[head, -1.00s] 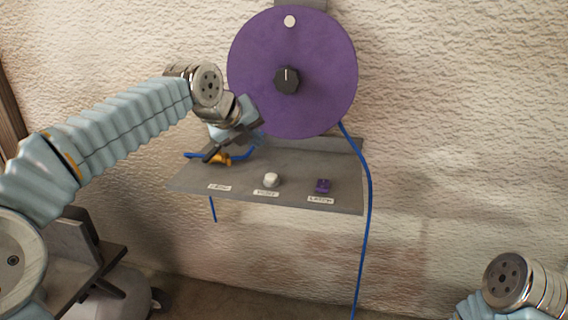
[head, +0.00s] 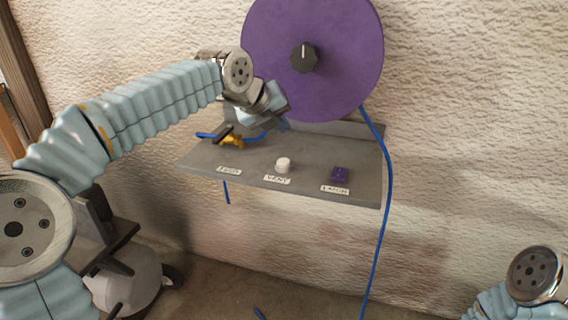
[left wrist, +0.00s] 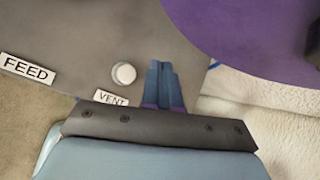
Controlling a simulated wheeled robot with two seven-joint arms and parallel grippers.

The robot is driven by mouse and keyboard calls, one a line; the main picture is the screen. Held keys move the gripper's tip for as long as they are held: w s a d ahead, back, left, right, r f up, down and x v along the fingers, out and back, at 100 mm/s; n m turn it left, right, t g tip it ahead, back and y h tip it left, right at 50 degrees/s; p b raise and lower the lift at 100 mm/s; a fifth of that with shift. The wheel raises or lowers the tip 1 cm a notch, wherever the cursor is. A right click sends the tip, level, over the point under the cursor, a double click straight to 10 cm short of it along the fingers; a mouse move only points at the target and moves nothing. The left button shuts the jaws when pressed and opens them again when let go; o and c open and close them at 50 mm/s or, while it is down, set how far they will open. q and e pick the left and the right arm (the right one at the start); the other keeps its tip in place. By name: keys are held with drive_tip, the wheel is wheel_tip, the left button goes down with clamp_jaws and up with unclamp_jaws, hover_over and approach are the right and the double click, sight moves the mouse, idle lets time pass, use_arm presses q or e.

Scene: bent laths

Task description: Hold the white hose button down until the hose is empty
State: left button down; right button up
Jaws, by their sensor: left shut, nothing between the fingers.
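The white button (head: 283,165) stands on the grey shelf (head: 300,150) above a label reading VENT. It also shows in the left wrist view (left wrist: 123,74), uncovered. My left gripper (head: 284,124) is shut and empty, behind and above the button in the head view. In the left wrist view its blue fingertips (left wrist: 161,72) are together, to the right of the button and apart from it. The blue hose (head: 386,190) hangs from the purple reel (head: 325,85) down the right side. My right gripper is not in view; only part of that arm shows at bottom right.
A yellow fitting (head: 233,141) with a dark handle and blue hose sits at the shelf's left, by the FEED label (head: 229,170). A purple switch (head: 340,174) sits above the LATCH label at right. The rough wall (head: 460,120) stands behind.

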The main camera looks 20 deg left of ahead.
use_arm(q)
drive_tip(key=b, duration=0.3)
hover_over(281, 162)
wheel_tip(281, 162, down, 4)
drive_tip(key=shift+f, duration=0.15)
drive_tip(key=shift+f+b, duration=0.6)
drive_tip(key=shift+f, duration=0.1)
idle(1.2)
drive_tip(key=shift+f+b, duration=0.3)
drive_tip(key=shift+f, duration=0.1)
drive_tip(key=shift+f+b, duration=0.45)
drive_tip(key=shift+f, duration=0.1)
idle(0.5)
drive_tip(key=shift+r, duration=0.1)
idle(2.8)
drive_tip(key=shift+r+p, duration=0.9)
drive_tip(key=shift+r, duration=0.1)
